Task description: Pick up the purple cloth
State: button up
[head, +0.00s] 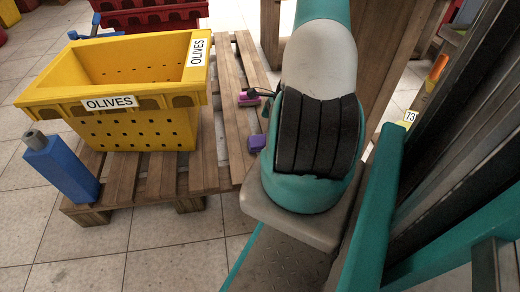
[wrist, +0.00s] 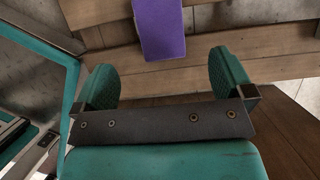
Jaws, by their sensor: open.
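The purple cloth (wrist: 162,28) lies flat on the wooden slats at the top middle of the wrist view, and its far end is cut off by the frame edge. My gripper (wrist: 161,65) is open and empty, with its two teal fingers wide apart. The cloth is ahead of the fingers, roughly centred between them and not touching them. In the head view, a small purple patch (head: 256,144), likely the same cloth, shows at the pallet's right side beside my arm.
A yellow crate (head: 140,128) labelled OLIVES stands on the wooden pallet (head: 205,165). A blue bottle (head: 60,168) with a grey cap leans at the pallet's front left. A pink object (head: 247,99) lies behind the purple patch. A red crate (head: 150,18) stands behind. Tiled floor is clear in front.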

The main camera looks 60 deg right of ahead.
aim_at(261, 141)
jog(key=b+x, duration=0.4)
jog(key=x, duration=0.4)
jog(key=shift+f, duration=0.2)
jog(key=shift+r, duration=0.1)
jog(key=shift+f, duration=0.2)
jog(key=c, duration=1)
